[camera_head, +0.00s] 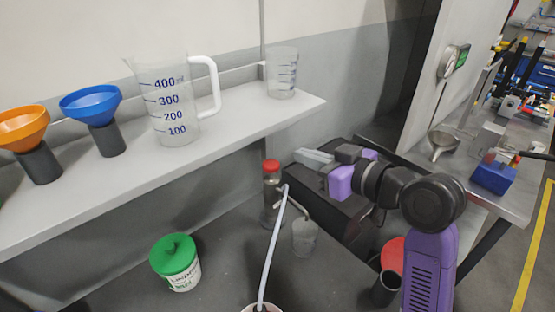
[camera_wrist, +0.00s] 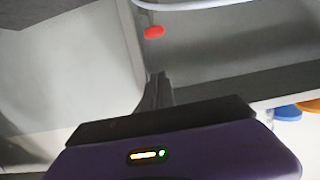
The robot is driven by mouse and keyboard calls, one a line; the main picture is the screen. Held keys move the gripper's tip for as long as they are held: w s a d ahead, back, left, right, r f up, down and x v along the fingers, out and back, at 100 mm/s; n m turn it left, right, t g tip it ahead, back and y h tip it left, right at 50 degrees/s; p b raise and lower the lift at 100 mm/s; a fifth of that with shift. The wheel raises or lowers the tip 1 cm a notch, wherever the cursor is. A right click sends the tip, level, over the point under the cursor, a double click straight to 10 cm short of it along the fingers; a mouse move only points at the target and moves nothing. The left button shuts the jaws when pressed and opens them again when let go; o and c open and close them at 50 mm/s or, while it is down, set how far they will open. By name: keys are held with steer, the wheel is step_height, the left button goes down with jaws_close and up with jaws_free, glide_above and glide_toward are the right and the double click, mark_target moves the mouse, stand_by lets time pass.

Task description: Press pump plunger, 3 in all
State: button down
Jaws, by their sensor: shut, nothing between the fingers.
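The pump (camera_head: 269,200) is a dark upright cylinder with a red plunger knob (camera_head: 271,166) on top, standing below the shelf. The knob also shows in the wrist view as a red oval (camera_wrist: 154,32). My gripper (camera_head: 300,157) is shut and empty. In the head view it is to the right of the knob and looks apart from it. In the wrist view the closed fingertips (camera_wrist: 157,78) point toward the knob, with a gap between. How far down the plunger stands I cannot tell.
A pale hose (camera_head: 275,240) runs from the pump to a white container (camera_head: 262,308). A black box (camera_head: 335,195) lies under my gripper. The shelf (camera_head: 235,118) holds a jug (camera_head: 172,100), a beaker (camera_head: 282,72) and funnels. A green-lidded tub (camera_head: 176,262) is at left.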

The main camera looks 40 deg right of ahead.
steer(key=p, duration=0.2)
glide_above(277, 171)
step_height(277, 171, down, 2)
step_height(277, 171, down, 3)
steer(key=shift+f, duration=0.15)
steer(key=shift+d+f, duration=0.1)
steer(key=shift+f, duration=0.4)
steer(key=shift+f+b, duration=1.15)
steer(key=shift+f, duration=0.45)
